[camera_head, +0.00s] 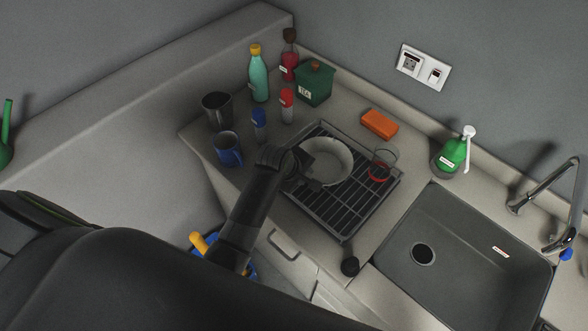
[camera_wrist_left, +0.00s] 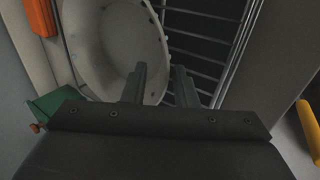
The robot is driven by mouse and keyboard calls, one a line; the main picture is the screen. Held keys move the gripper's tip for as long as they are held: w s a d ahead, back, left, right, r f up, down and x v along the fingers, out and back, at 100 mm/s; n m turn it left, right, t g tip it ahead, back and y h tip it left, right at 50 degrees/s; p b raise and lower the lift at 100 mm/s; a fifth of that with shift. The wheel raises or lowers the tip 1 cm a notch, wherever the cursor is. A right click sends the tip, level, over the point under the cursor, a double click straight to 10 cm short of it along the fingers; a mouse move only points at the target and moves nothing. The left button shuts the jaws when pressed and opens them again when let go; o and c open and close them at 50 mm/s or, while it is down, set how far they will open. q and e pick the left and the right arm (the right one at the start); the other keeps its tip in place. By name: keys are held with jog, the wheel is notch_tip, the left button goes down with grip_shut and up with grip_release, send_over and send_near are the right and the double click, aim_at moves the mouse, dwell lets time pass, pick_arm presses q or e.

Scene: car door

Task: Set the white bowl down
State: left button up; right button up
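The white bowl (camera_head: 333,160) sits upright on the black wire dish rack (camera_head: 345,215), towards its back left. My left gripper (camera_head: 312,178) is at the bowl's near left side and covers part of its rim. In the left wrist view, the bowl (camera_wrist_left: 105,45) fills the upper left, with the rack's wires (camera_wrist_left: 205,45) to its right. My left gripper's fingers (camera_wrist_left: 160,85) are apart there, one over the bowl's inside and one outside its rim. A gap shows between the fingers and the rim. My right gripper is not in view.
A glass with red in it (camera_head: 382,165) stands on the rack right of the bowl. A blue mug (camera_head: 227,150), dark cup (camera_head: 217,110) and several bottles stand left and behind. An orange sponge (camera_head: 380,124) lies behind the rack. The sink (camera_head: 465,255) is at right.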

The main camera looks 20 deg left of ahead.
pick_arm(q)
jog(key=b+v, duration=0.1)
jog(key=v, duration=1)
dwell(0.3)
